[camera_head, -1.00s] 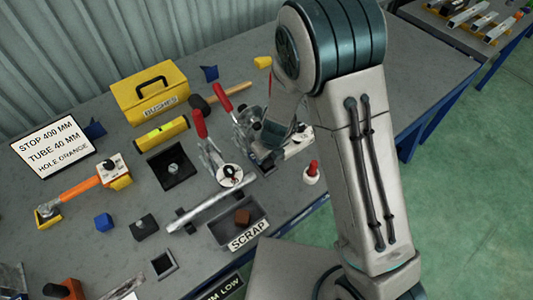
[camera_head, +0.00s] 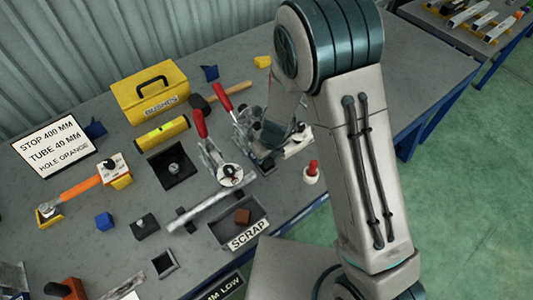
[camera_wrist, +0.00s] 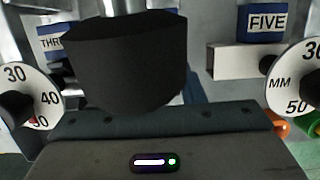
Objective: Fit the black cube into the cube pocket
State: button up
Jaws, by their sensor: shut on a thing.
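A large black block, which I take to be the black cube (camera_wrist: 125,62), fills the upper left middle of the wrist view, close to the camera. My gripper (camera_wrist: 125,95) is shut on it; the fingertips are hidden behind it. In the head view my gripper is mostly hidden by my own arm, near the clamps, and the held block cannot be made out there. A small dark square frame with an open top (camera_head: 165,264) lies near the table's front edge and looks like the cube pocket.
A black block with a grey knob (camera_head: 145,227) and a blue block (camera_head: 104,222) stand near the frame. Red-handled clamps (camera_head: 222,165), a scrap tray (camera_head: 258,224), a silver tube (camera_head: 212,205) and a yellow box (camera_head: 150,92) crowd the table. Dials (camera_wrist: 295,78) flank the held block.

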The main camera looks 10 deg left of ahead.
jog(key=shift+b+x, duration=0.85)
jog(key=shift+x, duration=0.25)
jog(key=shift+s+d, duration=0.15)
jog(key=shift+d, duration=0.05)
jog(key=shift+p+v, duration=0.8)
jog(key=shift+p, duration=0.2)
jog(key=shift+a, duration=0.15)
jog(key=shift+p, duration=0.45)
dwell(0.7)
jog(key=shift+b+x, duration=0.75)
jog(key=shift+x, duration=0.15)
jog(key=o, duration=1.1)
jog(key=shift+o, duration=0.2)
jog(key=shift+r, duration=0.1)
